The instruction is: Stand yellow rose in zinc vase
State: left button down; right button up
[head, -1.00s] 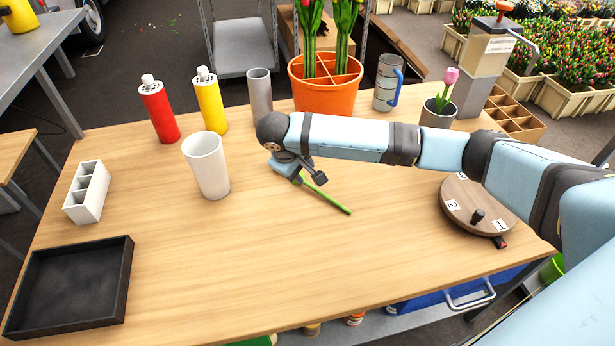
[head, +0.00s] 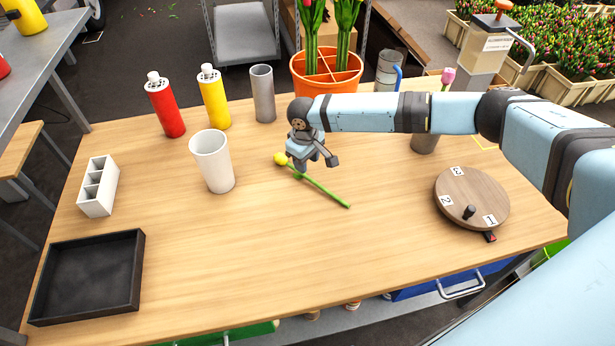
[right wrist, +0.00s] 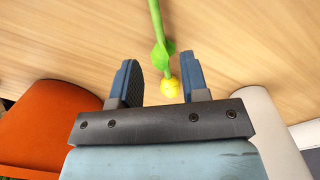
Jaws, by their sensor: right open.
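The yellow rose (head: 281,158) lies on the wooden table, its green stem slanting down to the right. My right gripper (head: 315,162) is open, over the table just right of the bloom. In the right wrist view the rose (right wrist: 170,88) shows between the open fingers of the right gripper (right wrist: 158,65), nearer the right finger, with the stem running away from me; I cannot tell the height gap. A plain grey cylinder, which looks like the zinc vase (head: 263,93), stands upright at the back of the table, behind and left of the gripper. My left gripper is not in view.
A white cup (head: 213,162) stands left of the rose. Red (head: 165,106) and yellow (head: 213,98) bottles flank the grey vase's left. An orange pot (head: 327,78) stands behind my right arm. A numbered round board (head: 480,190) is at right. The front middle table is clear.

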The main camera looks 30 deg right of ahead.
aim_at(308, 177)
jog(key=shift+d+f, duration=0.2)
jog(key=shift+f, duration=3.3)
grip_shut()
